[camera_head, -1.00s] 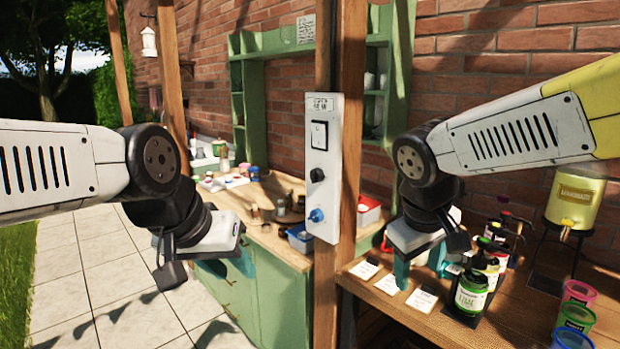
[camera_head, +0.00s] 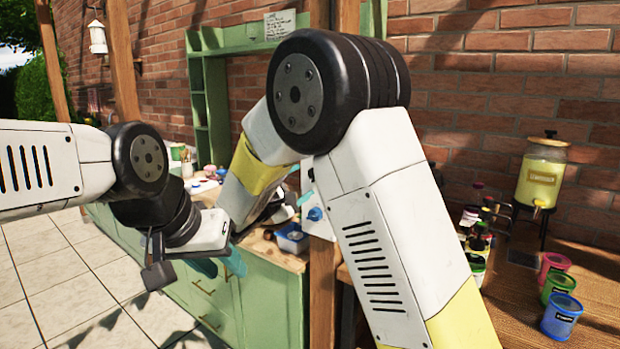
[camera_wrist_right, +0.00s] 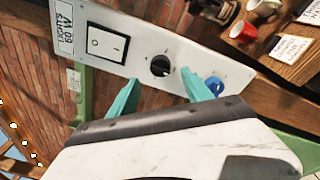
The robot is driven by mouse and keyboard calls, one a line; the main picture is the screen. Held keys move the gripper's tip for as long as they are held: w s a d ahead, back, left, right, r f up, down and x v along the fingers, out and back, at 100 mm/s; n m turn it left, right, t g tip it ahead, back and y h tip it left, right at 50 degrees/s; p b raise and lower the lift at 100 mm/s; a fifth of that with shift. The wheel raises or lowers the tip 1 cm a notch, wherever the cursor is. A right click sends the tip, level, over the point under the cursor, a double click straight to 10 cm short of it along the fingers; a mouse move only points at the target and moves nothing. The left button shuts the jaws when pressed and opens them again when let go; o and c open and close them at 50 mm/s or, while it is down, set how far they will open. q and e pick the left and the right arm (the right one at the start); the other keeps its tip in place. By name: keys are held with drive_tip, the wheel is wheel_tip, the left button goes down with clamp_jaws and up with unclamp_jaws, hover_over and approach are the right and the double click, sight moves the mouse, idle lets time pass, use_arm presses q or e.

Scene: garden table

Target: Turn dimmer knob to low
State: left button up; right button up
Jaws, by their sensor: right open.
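A white control panel (camera_wrist_right: 205,62) is mounted on a wooden post. In the right wrist view it carries a rocker switch (camera_wrist_right: 106,43), a round black knob (camera_wrist_right: 160,66) and a blue knob (camera_wrist_right: 214,86). My right gripper (camera_wrist_right: 160,91) is open, its teal fingertips on either side of the black knob in that view; contact cannot be told. In the head view my right arm hides most of the panel; the blue knob (camera_head: 314,214) and lower panel (camera_head: 320,230) show. My left gripper (camera_head: 220,266) appears open and empty, pointing down left of the panel.
A green cabinet (camera_head: 255,300) with a wooden top stands behind my left gripper, holding a blue bin (camera_head: 292,238). At right, a wooden table (camera_head: 510,300) holds bottles, coloured cups (camera_head: 562,315) and a yellow drink dispenser (camera_head: 541,172).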

sight(310, 177)
drive_tip(key=x, duration=0.5)
drive_tip(key=shift+w+d, duration=0.2)
drive_tip(key=shift+w, duration=0.15)
clamp_jaws()
